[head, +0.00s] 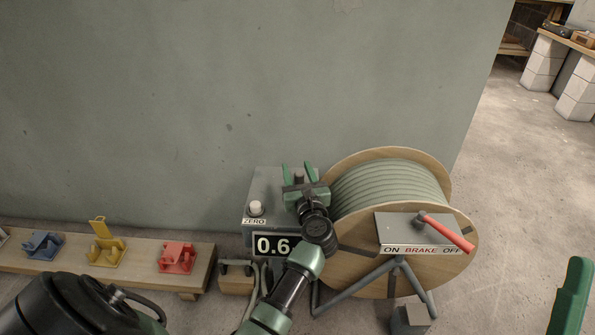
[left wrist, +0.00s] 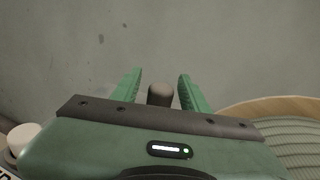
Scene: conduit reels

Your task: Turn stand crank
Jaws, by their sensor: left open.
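A cable reel (head: 392,190) with wooden flanges and grey-green cable sits on a grey stand (head: 362,285). My left gripper (head: 298,168) is open at the reel's left side, in front of the grey counter box. In the left wrist view a dark round knob, seemingly the crank's grip (left wrist: 160,94), stands between the open fingers, with gaps on both sides. The rest of the crank is hidden behind my gripper and arm. A green part at the right edge, seemingly a finger of my right gripper (head: 572,297), shows only in part.
The counter box (head: 262,187) has a white ZERO button (head: 255,208) and a display (head: 273,245) reading 0.6. The red brake lever (head: 446,232) leans toward OFF. A low bench (head: 135,270) at left carries blue, yellow and red clamps. Floor at right is clear.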

